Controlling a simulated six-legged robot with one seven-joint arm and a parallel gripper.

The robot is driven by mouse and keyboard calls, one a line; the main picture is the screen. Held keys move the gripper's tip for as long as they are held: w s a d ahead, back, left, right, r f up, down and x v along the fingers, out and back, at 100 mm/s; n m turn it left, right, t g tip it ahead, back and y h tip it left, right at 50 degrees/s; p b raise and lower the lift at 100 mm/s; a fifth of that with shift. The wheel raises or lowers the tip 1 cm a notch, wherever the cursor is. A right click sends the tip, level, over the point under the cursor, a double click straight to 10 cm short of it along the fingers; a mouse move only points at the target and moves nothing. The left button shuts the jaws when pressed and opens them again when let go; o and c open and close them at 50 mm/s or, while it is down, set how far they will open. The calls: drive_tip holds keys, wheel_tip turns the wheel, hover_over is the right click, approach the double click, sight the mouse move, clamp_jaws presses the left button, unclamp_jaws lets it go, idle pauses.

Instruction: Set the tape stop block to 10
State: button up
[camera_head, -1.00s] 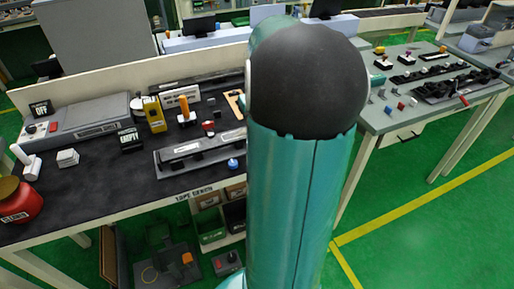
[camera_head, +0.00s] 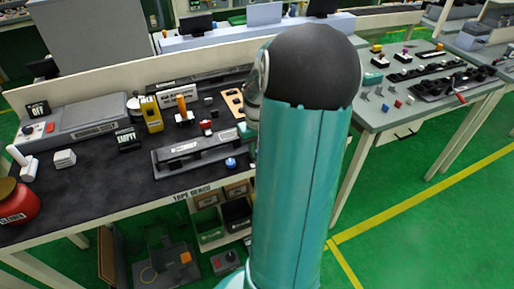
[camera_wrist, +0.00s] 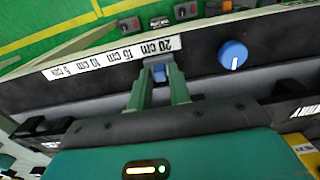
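The tape bench label strip (camera_wrist: 115,54) reads 20, 15, 10 and 5 cm along the bench edge in the wrist view. In the head view my arm hides the fingertips. The tape bench's grey rail (camera_head: 192,149) lies on the dark table there.
A blue knob (camera_wrist: 232,54) is right of the fingers in the wrist view; a blue knob also shows in the head view (camera_head: 231,163). A yellow box (camera_head: 152,113) and an orange-handled tool (camera_head: 182,106) stand behind the rail.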

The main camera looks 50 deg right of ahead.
clamp_jaws()
drive_tip(key=s+d, duration=0.1)
drive_tip(key=d, duration=0.2)
drive_tip(key=s+d, duration=0.4)
drive_tip(key=d, duration=0.1)
drive_tip(key=shift+d, duration=0.3)
drive_tip(key=shift+o, duration=2.4)
unclamp_jaws()
drive_tip(key=shift+r, duration=0.1)
wheel_tip(320, 180, up, 14)
